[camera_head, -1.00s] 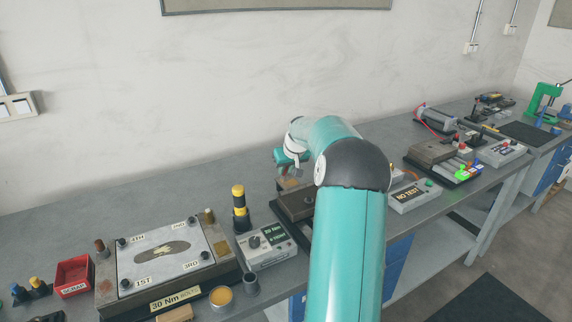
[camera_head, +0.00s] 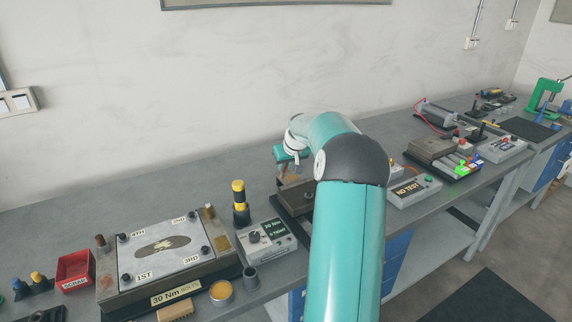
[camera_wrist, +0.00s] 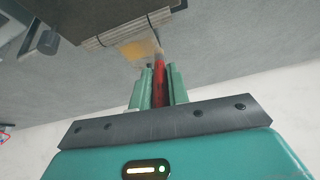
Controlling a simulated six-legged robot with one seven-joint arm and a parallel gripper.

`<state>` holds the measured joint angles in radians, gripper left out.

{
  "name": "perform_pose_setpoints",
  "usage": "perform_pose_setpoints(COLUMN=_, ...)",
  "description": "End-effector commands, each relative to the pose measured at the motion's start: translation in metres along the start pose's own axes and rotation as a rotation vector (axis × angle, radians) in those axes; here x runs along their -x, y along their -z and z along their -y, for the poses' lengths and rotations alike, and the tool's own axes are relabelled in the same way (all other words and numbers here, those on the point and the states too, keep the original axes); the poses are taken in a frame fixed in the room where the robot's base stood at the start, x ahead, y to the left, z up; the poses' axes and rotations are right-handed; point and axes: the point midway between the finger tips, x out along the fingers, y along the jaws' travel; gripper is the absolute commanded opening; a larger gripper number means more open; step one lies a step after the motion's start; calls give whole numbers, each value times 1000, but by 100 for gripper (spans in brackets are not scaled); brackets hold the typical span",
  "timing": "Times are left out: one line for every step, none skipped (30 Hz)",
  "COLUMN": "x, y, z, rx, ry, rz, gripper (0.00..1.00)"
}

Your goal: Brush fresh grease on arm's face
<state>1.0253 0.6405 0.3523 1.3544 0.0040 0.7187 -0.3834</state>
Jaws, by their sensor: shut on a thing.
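My gripper (camera_wrist: 158,85) is shut on a red-handled brush (camera_wrist: 159,92) in the wrist view. The far end of the brush is at a pale yellow patch (camera_wrist: 138,49) beside the ribbed edge of a grey-brown block (camera_wrist: 125,28). I cannot tell whether the bristles touch the block or whether the yellow is grease or bristle. In the head view my gripper (camera_head: 284,172) is small and partly hidden by my own arm, over a dark brown block (camera_head: 296,198). A round tin with amber contents (camera_head: 221,292) stands at the front edge of the bench.
A grey control box (camera_head: 266,242) and a yellow-black post (camera_head: 239,205) stand left of my arm. A "NO TEST" box (camera_head: 412,192) is at the right.

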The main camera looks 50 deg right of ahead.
Motion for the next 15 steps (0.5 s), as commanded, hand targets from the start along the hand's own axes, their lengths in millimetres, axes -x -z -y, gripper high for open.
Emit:
perform_pose_setpoints(x=-1, y=-1, z=0, rx=0, ry=0, rz=0, gripper=0)
perform_pose_setpoints(x=-2, y=-1, z=0, rx=0, ry=0, rz=0, gripper=0)
perform_pose_setpoints(x=-2, y=-1, z=0, rx=0, ry=0, rz=1, gripper=0)
perform_pose_setpoints(x=-3, y=-2, z=0, rx=0, ry=1, rz=1, gripper=0)
perform_pose_setpoints(x=-3, y=-2, z=0, rx=0, ry=1, rz=1, gripper=0)
perform_pose_setpoints(x=-4, y=-2, z=0, rx=0, ry=1, rz=1, gripper=0)
perform_pose_setpoints(x=-4, y=-2, z=0, rx=0, ry=1, rz=1, gripper=0)
perform_pose_setpoints(x=-5, y=-3, z=0, rx=0, ry=1, rz=1, gripper=0)
perform_pose_setpoints(x=-5, y=-3, z=0, rx=0, ry=1, rz=1, gripper=0)
perform_pose_setpoints(x=-6, y=-4, z=0, rx=0, ry=1, rz=2, gripper=0)
perform_pose_setpoints(x=-6, y=-4, z=0, rx=0, ry=1, rz=2, gripper=0)
perform_pose_setpoints(x=-7, y=-4, z=0, rx=0, ry=1, rz=2, gripper=0)
perform_pose_setpoints(x=-8, y=-4, z=0, rx=0, ry=1, rz=2, gripper=0)
perform_pose_setpoints(x=-8, y=-5, z=0, rx=0, ry=1, rz=2, gripper=0)
perform_pose_setpoints(x=-9, y=-5, z=0, rx=0, ry=1, rz=2, gripper=0)
